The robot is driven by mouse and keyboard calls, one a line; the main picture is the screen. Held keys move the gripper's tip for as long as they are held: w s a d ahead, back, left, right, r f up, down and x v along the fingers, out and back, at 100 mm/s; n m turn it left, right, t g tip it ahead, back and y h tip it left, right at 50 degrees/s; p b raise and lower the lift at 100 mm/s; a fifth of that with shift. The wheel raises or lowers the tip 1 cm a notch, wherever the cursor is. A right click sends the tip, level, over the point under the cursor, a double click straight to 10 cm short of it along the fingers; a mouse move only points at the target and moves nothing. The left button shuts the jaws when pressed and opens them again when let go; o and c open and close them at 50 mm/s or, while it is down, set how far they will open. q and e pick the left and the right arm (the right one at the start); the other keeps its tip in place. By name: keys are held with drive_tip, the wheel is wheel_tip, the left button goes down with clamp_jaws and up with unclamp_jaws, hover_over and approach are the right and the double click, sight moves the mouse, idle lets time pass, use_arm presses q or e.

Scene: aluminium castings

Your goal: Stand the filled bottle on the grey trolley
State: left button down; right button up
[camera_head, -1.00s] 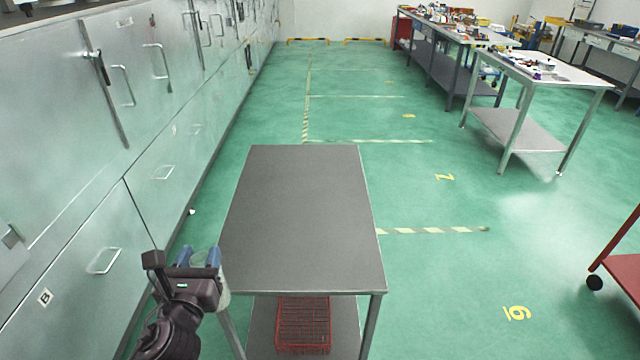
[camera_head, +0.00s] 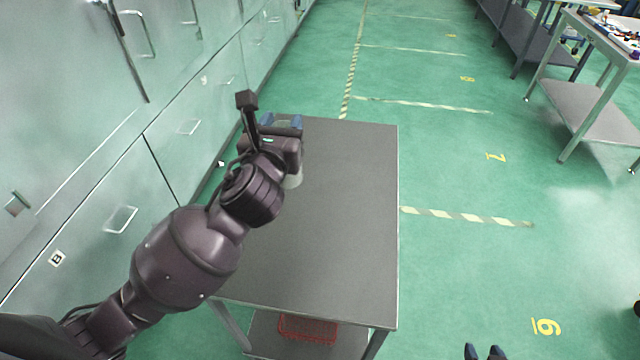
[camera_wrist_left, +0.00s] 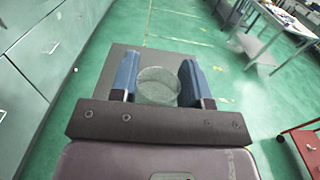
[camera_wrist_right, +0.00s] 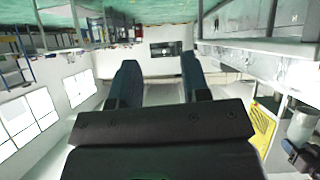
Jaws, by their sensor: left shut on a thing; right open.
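My left gripper (camera_head: 280,122) is over the far left part of the grey trolley (camera_head: 340,220). It is shut on the bottle (camera_head: 293,181), a pale translucent cylinder mostly hidden behind the gripper in the head view. In the left wrist view the bottle's round top (camera_wrist_left: 158,86) sits between the two blue fingers. The bottle looks upright; I cannot tell whether its base touches the trolley top. My right gripper (camera_head: 485,352) shows only as fingertips at the bottom edge of the head view. In the right wrist view it is open and empty (camera_wrist_right: 160,78).
The trolley top is otherwise bare. A red basket (camera_head: 308,329) sits on its lower shelf. Grey cabinets (camera_head: 80,130) run along the left. Open green floor lies to the right, with a table (camera_head: 590,100) at the far right.

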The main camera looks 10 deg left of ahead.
sight(292, 183)
use_arm(q)
drive_tip(key=shift+d+r, duration=0.25)
drive_tip(key=shift+r, duration=0.3)
drive_tip(key=shift+f, duration=0.15)
wheel_tip(292, 183, down, 15)
drive_tip(key=b, duration=0.3)
drive_tip(key=shift+d+r, duration=0.1)
drive_tip(key=shift+r, duration=0.1)
drive_tip(key=shift+w+f, duration=0.1)
drive_tip(key=shift+f, duration=0.35)
wheel_tip(292, 183, down, 4)
drive_tip(key=shift+f+b, duration=0.1)
drive_tip(key=shift+b, duration=0.75)
drive_tip(key=c, duration=0.6)
unclamp_jaws()
drive_tip(key=shift+c, duration=0.2)
drive_tip(key=shift+o, duration=0.2)
drive_tip(key=s, duration=1.2)
drive_tip(key=shift+r, duration=0.2)
use_arm(e)
drive_tip(key=shift+w+a+f, duration=0.1)
drive_tip(key=shift+w+f, duration=0.2)
drive_tip(key=shift+f, duration=0.55)
drive_tip(key=shift+w+a+f, duration=0.1)
drive_tip(key=shift+w+f, duration=0.15)
drive_tip(key=shift+f, duration=0.6)
